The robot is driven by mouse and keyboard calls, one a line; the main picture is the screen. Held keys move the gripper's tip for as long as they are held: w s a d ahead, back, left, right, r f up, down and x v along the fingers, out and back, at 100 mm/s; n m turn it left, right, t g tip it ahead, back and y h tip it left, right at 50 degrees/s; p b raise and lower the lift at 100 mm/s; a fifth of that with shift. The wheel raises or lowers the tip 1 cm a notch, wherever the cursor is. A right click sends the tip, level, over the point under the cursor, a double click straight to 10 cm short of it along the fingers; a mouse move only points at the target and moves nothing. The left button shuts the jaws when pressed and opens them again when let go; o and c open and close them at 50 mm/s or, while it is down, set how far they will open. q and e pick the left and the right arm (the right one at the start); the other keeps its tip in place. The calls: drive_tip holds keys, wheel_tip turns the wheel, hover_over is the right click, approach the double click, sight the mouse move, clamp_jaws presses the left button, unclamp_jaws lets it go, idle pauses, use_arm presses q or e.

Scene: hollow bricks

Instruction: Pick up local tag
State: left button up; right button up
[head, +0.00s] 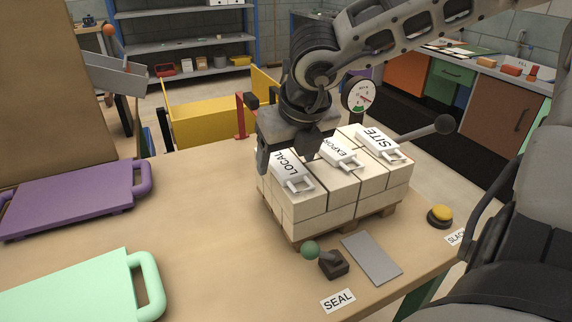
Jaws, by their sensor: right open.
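The local tag (287,167) is a white tag marked "LOCAL" with a pale loop handle at its near end. It lies on the left of the stack of cream hollow bricks (302,206), which sits on a wooden pallet. The export tag (340,153) and the site tag (380,142) lie to its right on the same stack. My right gripper (288,157) is open and points down over the far end of the local tag. One finger is left of the tag; the gripper hides part of the stack. My left gripper is out of view.
A green-knobbed lever (332,263), a grey plate (371,259) and a yellow button (439,215) are in front of the stack. A round gauge (359,96) stands behind it. Purple (70,199) and mint (75,292) boards lie left. The table between is clear.

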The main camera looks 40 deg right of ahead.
drive_tip(key=shift+f, duration=0.25)
drive_tip(key=c, duration=1.1)
drive_tip(key=shift+w+r, duration=0.1)
